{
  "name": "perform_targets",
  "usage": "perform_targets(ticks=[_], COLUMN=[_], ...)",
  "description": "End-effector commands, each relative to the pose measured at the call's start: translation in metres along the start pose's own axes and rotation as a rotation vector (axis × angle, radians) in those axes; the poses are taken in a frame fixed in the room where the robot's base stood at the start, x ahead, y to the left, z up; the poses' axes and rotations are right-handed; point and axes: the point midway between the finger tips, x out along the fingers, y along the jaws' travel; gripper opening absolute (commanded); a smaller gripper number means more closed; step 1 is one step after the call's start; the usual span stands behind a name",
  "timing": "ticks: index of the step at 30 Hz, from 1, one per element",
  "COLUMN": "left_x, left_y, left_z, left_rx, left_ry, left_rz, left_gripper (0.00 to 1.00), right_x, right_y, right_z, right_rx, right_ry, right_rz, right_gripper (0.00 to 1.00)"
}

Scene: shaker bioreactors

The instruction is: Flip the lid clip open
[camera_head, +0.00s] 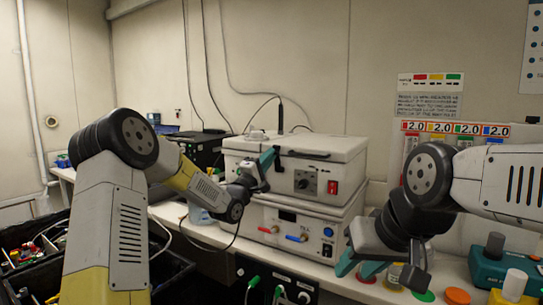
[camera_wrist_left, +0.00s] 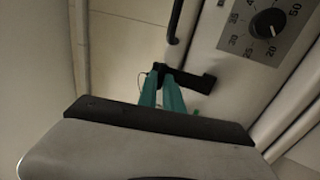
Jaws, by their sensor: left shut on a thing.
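The shaker's white upper unit (camera_head: 318,180) stands on a second white unit, with its lid (camera_head: 310,143) down. My left gripper (camera_head: 270,158) is at the front left of the upper unit, close under the lid edge. In the left wrist view its teal fingers (camera_wrist_left: 171,92) are shut on the black lid clip (camera_wrist_left: 200,82), beside the dial panel (camera_wrist_left: 265,25). The fingers hide part of the clip. My right gripper (camera_head: 376,258) hangs in front of the lower unit's right side, apart from the clip; its finger opening is unclear.
The lower unit (camera_head: 290,235) has a blue and a red fitting on its front. Coloured push buttons (camera_head: 457,296) and a teal device (camera_head: 490,265) stand on the bench at the right. A black crate (camera_head: 170,270) of loose items is at the lower left. Cables hang behind the units.

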Motion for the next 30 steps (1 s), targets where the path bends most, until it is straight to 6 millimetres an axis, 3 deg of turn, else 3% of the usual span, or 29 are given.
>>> perform_targets(ticks=[10, 30], left_x=[-0.023, -0.049], left_y=[-0.018, -0.055], left_z=[-0.001, -0.001], left_rx=[-0.005, -0.003], left_ry=[0.004, 0.003], left_rz=[0.323, 0.306], left_gripper=[0.0, 0.0], right_x=[0.0, 0.0], right_y=[0.0, 0.0], right_z=[0.0, 0.0], right_rx=[0.0, 0.0], right_ry=[0.0, 0.0], right_rz=[0.0, 0.0], right_gripper=[0.36, 0.36])
